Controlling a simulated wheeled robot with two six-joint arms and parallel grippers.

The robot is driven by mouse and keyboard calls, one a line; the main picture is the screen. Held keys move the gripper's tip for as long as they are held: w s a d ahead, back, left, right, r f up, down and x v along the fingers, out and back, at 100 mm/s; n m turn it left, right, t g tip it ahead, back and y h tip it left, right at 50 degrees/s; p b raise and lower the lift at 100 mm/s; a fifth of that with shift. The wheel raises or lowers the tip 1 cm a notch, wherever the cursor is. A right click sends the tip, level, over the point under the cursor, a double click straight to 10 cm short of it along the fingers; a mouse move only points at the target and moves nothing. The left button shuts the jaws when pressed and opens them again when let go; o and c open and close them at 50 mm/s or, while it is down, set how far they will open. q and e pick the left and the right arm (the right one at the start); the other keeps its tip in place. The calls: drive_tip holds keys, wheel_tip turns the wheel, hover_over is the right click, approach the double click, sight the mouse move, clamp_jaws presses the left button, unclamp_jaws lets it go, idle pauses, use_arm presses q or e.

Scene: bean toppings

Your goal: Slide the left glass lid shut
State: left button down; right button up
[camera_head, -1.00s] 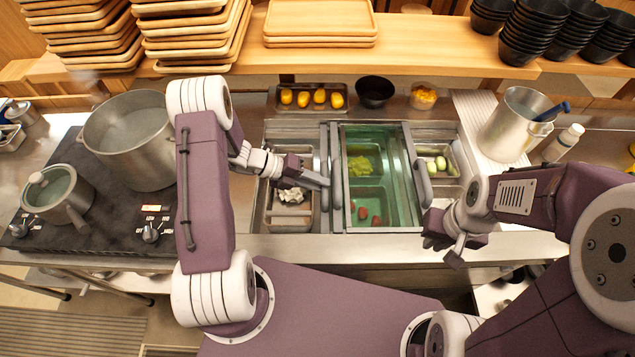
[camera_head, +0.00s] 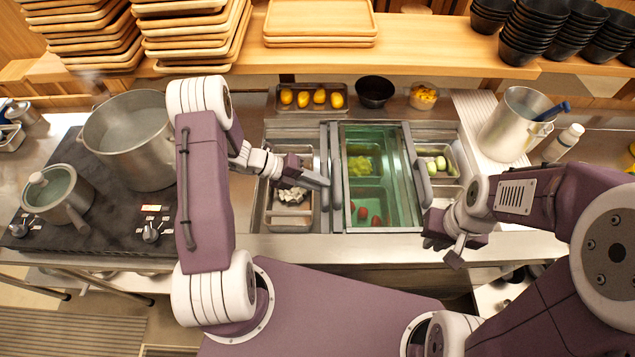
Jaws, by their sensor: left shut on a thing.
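The left glass lid (camera_head: 378,205) is a greenish pane that lies over the middle of the counter well, with a long grey handle (camera_head: 336,165) along its left side. My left gripper (camera_head: 322,180) is shut on this handle, reaching in from the left; the exact finger contact is small and partly hidden. The left compartment (camera_head: 272,215) is uncovered and holds white cubes (camera_head: 292,195). My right gripper (camera_head: 447,245) hangs at the front edge of the counter, right of the well and apart from the lids; its finger opening is unclear.
A second grey handle (camera_head: 418,172) stands right of the pane. Behind the well are a tray of yellow pieces (camera_head: 312,108) and a black bowl (camera_head: 375,91). A steel pot (camera_head: 516,125) stands at right, and a stove with pots (camera_head: 130,140) at left.

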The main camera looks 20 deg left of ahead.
idle(0.4)
use_arm(q)
drive_tip(key=s+a, duration=0.1)
drive_tip(key=a, duration=0.5)
drive_tip(key=s+a, duration=0.2)
drive_tip(key=a, duration=0.5)
drive_tip(key=s+a+p, duration=0.1)
drive_tip(key=s+a, duration=0.1)
drive_tip(key=a, duration=0.4)
drive_tip(key=shift+a, duration=0.3)
drive_tip(key=c, duration=1.3)
unclamp_jaws()
drive_tip(key=shift+o, duration=0.2)
drive_tip(key=shift+s+a, duration=0.1)
drive_tip(key=shift+a, duration=0.1)
